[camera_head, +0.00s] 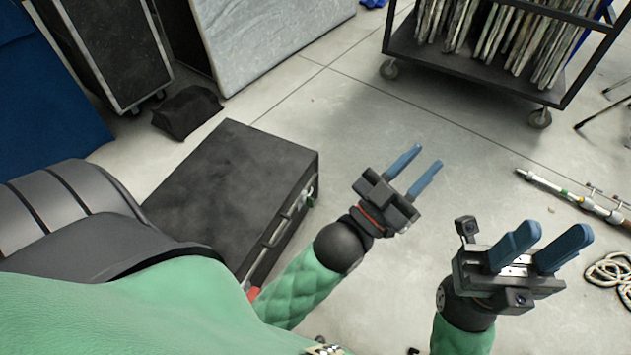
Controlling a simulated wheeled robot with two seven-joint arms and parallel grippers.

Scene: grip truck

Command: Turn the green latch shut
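A black case (235,180) lies on the floor left of centre. Its narrow side, facing right, carries metal fittings and a handle. A small greenish latch (311,196) shows at the far right corner of that side; its exact angle is too small to tell. My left gripper (428,156) is right of the case, apart from the latch, with two blue fingers spread and nothing between them. My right gripper (556,233) is further right, also open and empty. My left arm hides part of the case's near end.
A wheeled cart (470,72) with upright boards stands at the back right. A pole (570,198) and a coiled rope (612,272) lie on the right floor. A black bag (187,110) lies behind the case. The floor between case and cart is clear.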

